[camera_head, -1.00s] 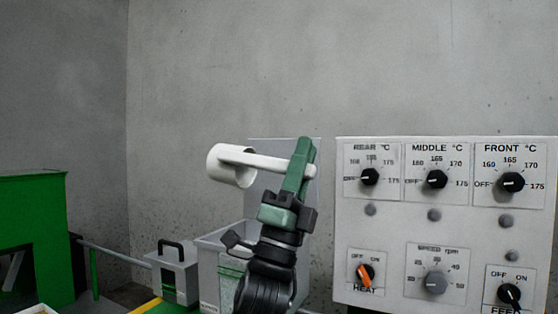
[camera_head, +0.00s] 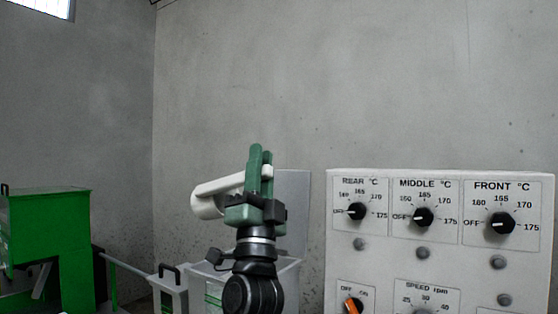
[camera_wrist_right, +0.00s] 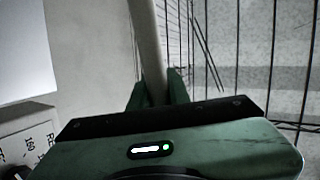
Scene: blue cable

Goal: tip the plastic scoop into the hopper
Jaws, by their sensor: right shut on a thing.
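The white plastic scoop (camera_head: 209,204) is in the middle of the head view, its cup to the left and lower than its handle. The cup's opening faces away and its inside is hidden. My right gripper (camera_head: 259,170), with green fingers, is shut on the handle. The right wrist view also shows the pale handle (camera_wrist_right: 148,50) between the green fingers (camera_wrist_right: 155,92). A grey bin (camera_head: 284,272) with a raised lid (camera_head: 293,205) stands behind my right gripper, partly hidden by it. I cannot tell whether this is the hopper. My left gripper is not in view.
A control panel (camera_head: 440,262) with several knobs stands close on the right. A green machine (camera_head: 48,240) is at the far left. A small grey box (camera_head: 170,288) with a black handle stands left of the bin. Wire mesh (camera_wrist_right: 262,60) shows in the right wrist view.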

